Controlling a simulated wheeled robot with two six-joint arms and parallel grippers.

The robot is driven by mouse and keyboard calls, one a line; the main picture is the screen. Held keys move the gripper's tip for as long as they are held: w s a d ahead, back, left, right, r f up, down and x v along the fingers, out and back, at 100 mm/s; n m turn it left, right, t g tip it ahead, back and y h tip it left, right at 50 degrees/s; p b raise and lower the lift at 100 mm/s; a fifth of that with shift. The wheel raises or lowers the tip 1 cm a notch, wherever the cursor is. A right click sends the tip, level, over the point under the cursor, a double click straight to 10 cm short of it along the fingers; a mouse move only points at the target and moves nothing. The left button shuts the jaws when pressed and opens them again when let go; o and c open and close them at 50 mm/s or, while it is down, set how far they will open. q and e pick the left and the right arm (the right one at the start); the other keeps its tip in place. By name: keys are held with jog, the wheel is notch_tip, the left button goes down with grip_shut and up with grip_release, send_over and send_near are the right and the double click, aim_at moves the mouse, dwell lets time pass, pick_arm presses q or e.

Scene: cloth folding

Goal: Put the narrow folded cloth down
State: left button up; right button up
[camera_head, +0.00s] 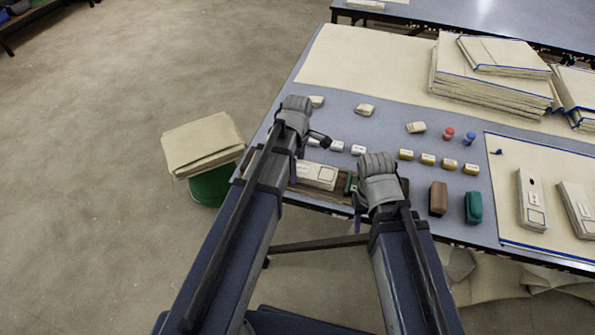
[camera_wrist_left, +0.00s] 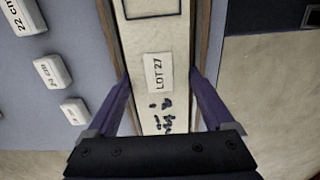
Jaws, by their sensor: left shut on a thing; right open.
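The narrow folded cloth (camera_head: 316,175) is cream with a printed rectangle. It lies along a brown tray (camera_head: 300,187) at the table's near edge. In the left wrist view the cloth (camera_wrist_left: 158,42) shows a LOT 27 label and dark blue marks, with brown edges along both sides. My left gripper (camera_wrist_left: 160,88) is shut on the cloth, one finger at each side.
Small white blocks (camera_head: 358,150) and yellow-based blocks (camera_head: 428,159) stand behind the tray. A brown block (camera_head: 438,198) and green block (camera_head: 473,207) are to the right. More narrow folded cloths (camera_head: 531,200) lie on a bordered mat. A cloth stack (camera_head: 203,143) sits on a green stool.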

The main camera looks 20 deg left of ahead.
pick_arm(q)
jog(key=shift+f, duration=0.15)
jog(key=o, duration=1.4)
jog(key=shift+c, duration=0.2)
notch_tip(320, 180, up, 12)
jog(key=p, duration=1.2)
jog(key=shift+r, duration=0.25)
